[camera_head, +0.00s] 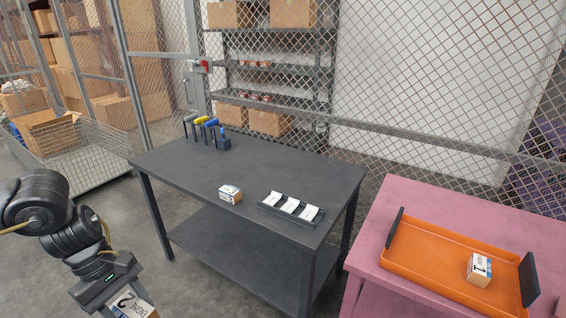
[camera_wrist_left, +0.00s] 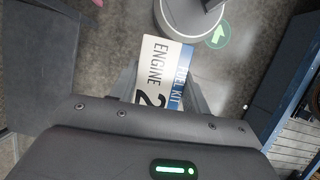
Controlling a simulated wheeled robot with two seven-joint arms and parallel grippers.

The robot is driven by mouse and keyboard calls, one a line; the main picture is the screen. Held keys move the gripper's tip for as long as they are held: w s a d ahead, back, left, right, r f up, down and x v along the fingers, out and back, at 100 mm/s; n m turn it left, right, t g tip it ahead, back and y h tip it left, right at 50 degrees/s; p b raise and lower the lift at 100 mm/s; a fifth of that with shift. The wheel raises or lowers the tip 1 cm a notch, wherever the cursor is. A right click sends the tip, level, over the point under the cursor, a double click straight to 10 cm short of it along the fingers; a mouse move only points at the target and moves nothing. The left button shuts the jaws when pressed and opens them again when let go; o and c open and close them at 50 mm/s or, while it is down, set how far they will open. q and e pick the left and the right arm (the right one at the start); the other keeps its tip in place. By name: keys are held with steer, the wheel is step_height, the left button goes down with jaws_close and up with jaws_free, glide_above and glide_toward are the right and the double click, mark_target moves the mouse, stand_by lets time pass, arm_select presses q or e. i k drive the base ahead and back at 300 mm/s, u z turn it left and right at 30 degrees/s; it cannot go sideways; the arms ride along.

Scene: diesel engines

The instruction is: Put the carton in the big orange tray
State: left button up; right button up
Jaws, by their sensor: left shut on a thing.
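My left gripper (camera_head: 118,300) is at the lower left of the head view, shut on a carton (camera_head: 132,304) with a white top marked "2". In the left wrist view the carton (camera_wrist_left: 162,68) reads "ENGINE 2" and sits between the fingers of my left gripper (camera_wrist_left: 168,85), above the floor. The big orange tray (camera_head: 425,253) lies on the pink table at the right, far from this gripper. Another carton (camera_head: 479,270), marked "1", stands in the tray's right part. A small carton (camera_head: 230,194) sits on the dark table. My right gripper is not in view.
The dark table (camera_head: 270,165) stands between my left gripper and the pink table (camera_head: 385,215). It carries a black rack (camera_head: 290,209) with white packs and several tools (camera_head: 205,125) at its back left. The left and middle of the orange tray are free. A mesh fence stands behind.

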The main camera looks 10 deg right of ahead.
mark_target(423, 255)
steer(key=k, duration=0.8)
steer(key=z, duration=2.05)
steer(key=i, duration=1)
steer(key=z, duration=0.05)
